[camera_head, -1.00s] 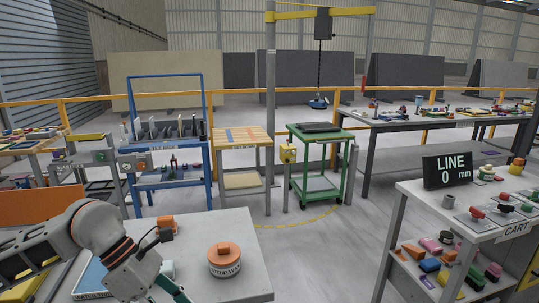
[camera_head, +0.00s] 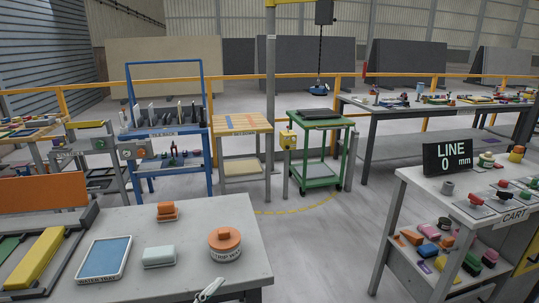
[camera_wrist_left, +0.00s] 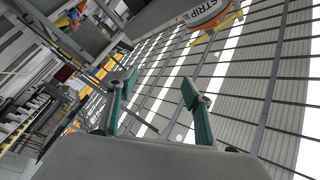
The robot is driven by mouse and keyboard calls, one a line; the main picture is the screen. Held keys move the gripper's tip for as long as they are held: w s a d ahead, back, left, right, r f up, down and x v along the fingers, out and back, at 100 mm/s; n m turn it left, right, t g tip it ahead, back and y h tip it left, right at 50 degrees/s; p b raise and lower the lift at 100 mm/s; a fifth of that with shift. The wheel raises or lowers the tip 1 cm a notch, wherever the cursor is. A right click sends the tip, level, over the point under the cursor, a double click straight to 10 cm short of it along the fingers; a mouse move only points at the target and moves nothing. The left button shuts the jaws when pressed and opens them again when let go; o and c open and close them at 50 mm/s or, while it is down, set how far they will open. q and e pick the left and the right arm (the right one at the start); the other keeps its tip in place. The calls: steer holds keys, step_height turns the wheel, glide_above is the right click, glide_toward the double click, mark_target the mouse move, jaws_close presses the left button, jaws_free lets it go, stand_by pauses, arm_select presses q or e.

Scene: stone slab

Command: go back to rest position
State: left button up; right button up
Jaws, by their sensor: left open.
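My left gripper (camera_wrist_left: 158,86) shows in the left wrist view with its two green fingers apart and nothing between them. A round tub with an orange top, labelled "STRIP W…" (camera_wrist_left: 205,14), is beyond the fingers at the top of that view, apart from them. In the head view the same tub (camera_head: 224,248) stands on the grey table at the front left. The large left arm links are not visible in the head view now.
The grey table (camera_head: 120,225) also holds a blue-topped water tray (camera_head: 104,257), a pale block (camera_head: 158,257) and an orange block (camera_head: 167,211). A cart with a "LINE 0 mm" display (camera_head: 447,158) stands at the right. The floor between them is clear.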

arm_select(q)
steer(key=s+a+f+n+g+y, duration=0.2)
steer(key=s+a+f+n, duration=0.1)
steer(key=f, duration=0.5)
steer(key=s+a+f+n+g+y, duration=0.1)
steer(key=s+a+f+n+y, duration=0.2)
steer(key=s+f, duration=0.4)
steer(key=s+a+f+n+g+y, duration=0.2)
steer(key=f+n, duration=0.4)
steer(key=f, duration=0.3)
steer(key=s+a+y, duration=0.1)
steer(key=s+a, duration=0.1)
steer(key=shift+s+a+f+g, duration=0.15)
steer(key=shift+s+f+g, duration=0.15)
steer(key=shift+s, duration=0.1)
